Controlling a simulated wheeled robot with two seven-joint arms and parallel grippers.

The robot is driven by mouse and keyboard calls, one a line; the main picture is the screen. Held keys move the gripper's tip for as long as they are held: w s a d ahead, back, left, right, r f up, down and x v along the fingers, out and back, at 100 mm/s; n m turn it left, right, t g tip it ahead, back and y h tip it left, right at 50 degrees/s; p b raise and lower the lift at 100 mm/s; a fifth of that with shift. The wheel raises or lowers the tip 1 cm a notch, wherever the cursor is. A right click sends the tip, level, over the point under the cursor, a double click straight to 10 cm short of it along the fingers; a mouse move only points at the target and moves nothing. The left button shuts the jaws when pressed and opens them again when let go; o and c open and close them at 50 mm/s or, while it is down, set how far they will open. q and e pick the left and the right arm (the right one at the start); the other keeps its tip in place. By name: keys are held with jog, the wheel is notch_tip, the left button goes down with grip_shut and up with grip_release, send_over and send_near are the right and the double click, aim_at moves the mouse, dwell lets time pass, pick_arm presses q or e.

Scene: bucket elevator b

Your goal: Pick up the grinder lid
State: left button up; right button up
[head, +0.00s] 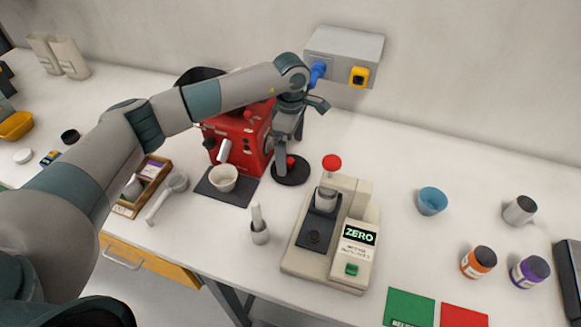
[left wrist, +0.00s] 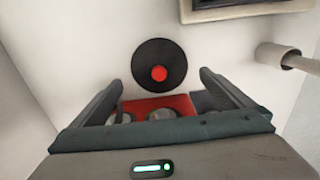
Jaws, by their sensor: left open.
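The grinder lid, which I take to be the black round disc with a red knob (head: 291,175), lies flat on the white counter just right of the red machine. It also shows whole in the left wrist view (left wrist: 159,48), beyond the fingertips and centred between them. My left gripper (head: 287,150) is over the lid in the head view, pointing down, and partly covers it. In the left wrist view my left gripper (left wrist: 160,82) is open with nothing between its fingers. I cannot tell whether a finger touches the lid. My right gripper is not in view.
The red machine (head: 245,143) stands close on the left. A white cup (head: 223,178) sits in front of it. A beige scale (head: 330,235) with a "ZERO" display stands to the right. A grey wall box (head: 343,55) is behind. Counter between scale and blue cup (head: 432,201) is clear.

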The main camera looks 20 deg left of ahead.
aim_at(290, 160)
pick_arm(q)
jog(key=shift+f, duration=0.25)
jog(key=shift+s, duration=0.1)
jog(key=shift+f, duration=0.1)
jog(key=shift+f+p, duration=0.5)
jog(key=shift+p, duration=0.3)
notch_tip(290, 160, down, 4)
jog(key=shift+r+p, duration=0.25)
jog(key=shift+p, duration=0.9)
jog(key=shift+w+f, duration=0.2)
jog(key=shift+f, duration=0.15)
jog(key=shift+c, duration=0.6)
